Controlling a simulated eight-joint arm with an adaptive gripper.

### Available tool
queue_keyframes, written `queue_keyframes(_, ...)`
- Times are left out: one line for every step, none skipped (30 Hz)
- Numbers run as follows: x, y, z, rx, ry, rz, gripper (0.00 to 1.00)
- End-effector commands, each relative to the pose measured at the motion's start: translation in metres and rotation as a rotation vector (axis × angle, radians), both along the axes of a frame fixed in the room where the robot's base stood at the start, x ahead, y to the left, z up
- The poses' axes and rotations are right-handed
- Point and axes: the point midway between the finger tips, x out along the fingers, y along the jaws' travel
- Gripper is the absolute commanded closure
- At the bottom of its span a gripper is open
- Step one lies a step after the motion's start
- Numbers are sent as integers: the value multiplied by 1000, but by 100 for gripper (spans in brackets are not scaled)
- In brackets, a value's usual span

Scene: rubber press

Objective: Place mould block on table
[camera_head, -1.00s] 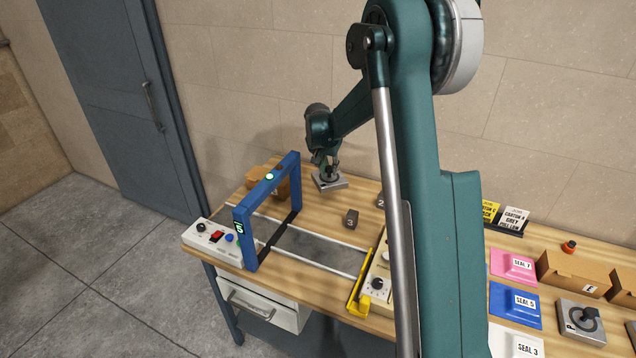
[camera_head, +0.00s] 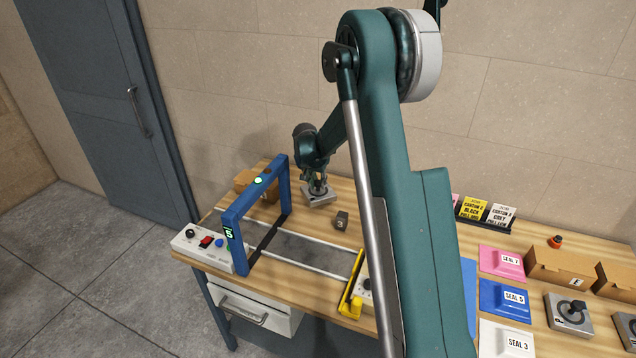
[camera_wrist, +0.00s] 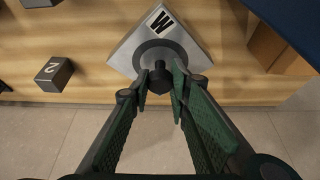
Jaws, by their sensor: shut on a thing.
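The mould block (camera_head: 320,196) is a grey square plate with a dark round disc and a knob on top. It is at the back of the table, right of the blue press frame. In the wrist view the mould block (camera_wrist: 178,33) shows a white label with "W" and sits turned like a diamond. My gripper (camera_head: 318,184) is above it, and its two fingers (camera_wrist: 160,82) are closed on the dark knob. The plate is at or very near the tabletop (camera_head: 370,207); I cannot tell whether it touches.
A blue press frame (camera_head: 232,214) stands left, with a control panel (camera_head: 203,243) beside it. A small dark block marked "3" (camera_head: 341,221) lies in front of the mould block. A block marked "2" (camera_wrist: 54,73) is nearby. A brown box (camera_head: 247,181) stands behind the frame.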

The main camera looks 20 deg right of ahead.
Motion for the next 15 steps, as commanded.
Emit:
queue_keyframes(0, 0, -1, 0, 0, 0, 100)
queue_keyframes(0, 0, -2, 0, 0, 0, 100)
queue_keyframes(0, 0, -4, 0, 0, 0, 100)
queue_keyframes(0, 0, -6, 0, 0, 0, 100)
queue_keyframes(0, 0, -8, 0, 0, 0, 100)
queue_keyframes(0, 0, -11, 0, 0, 0, 100)
queue_keyframes(0, 0, -14, 0, 0, 0, 100)
queue_keyframes(0, 0, -17, 0, 0, 0, 100)
queue_keyframes(0, 0, -20, 0, 0, 0, 100)
queue_keyframes(0, 0, -23, 0, 0, 0, 100)
queue_keyframes(0, 0, -26, 0, 0, 0, 100)
queue_keyframes(0, 0, -29, 0, 0, 0, 100)
queue_keyframes(0, 0, -31, -1, -1, 0, 100)
queue_keyframes(0, 0, -33, -1, -1, 0, 100)
queue_keyframes(0, 0, -35, -1, -1, 0, 100)
